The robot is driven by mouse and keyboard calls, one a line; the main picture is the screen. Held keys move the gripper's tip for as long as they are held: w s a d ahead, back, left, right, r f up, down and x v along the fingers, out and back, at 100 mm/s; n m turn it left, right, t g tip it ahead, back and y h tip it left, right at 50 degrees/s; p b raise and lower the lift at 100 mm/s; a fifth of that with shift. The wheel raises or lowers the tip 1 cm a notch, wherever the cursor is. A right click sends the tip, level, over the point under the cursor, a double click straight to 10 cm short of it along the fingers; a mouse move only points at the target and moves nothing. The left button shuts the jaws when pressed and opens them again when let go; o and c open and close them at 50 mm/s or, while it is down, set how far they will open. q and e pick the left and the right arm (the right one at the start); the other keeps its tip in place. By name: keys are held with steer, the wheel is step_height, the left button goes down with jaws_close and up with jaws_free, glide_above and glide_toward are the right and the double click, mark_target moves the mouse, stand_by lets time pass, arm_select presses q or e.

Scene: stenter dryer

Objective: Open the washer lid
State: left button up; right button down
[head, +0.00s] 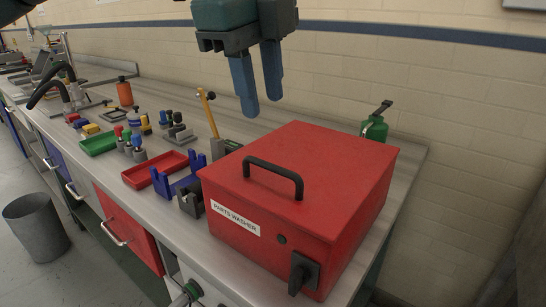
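The red parts washer (262,228) is a box at the right end of the bench, with a white "PARTS WASHER" label on its front. Its red lid (325,160) lies flat and closed. A black bar handle (272,176) stands up from the lid near its front left edge. A black latch or knob (302,272) sits low on the front face. My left gripper (262,106) hangs above and behind the lid, fingers pointing down. Its blue fingers are apart with nothing between them, and it appears clear of the washer. My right gripper is not in view.
Left of the washer stand blue and dark holders (178,180), a red tray (150,172), a green tray (98,143) and small bottles. A green can (374,128) stands behind the washer. The brick wall runs along the back. A grey bin (36,226) stands on the floor.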

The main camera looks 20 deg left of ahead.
mark_target(274, 166)
arm_select(q)
steer(key=f, duration=0.3)
steer(key=w+f, duration=0.1)
steer(key=f, duration=0.2)
steer(key=w+f, duration=0.1)
steer(key=f, duration=0.3)
steer(key=shift+d+b, duration=0.3)
jaws_close()
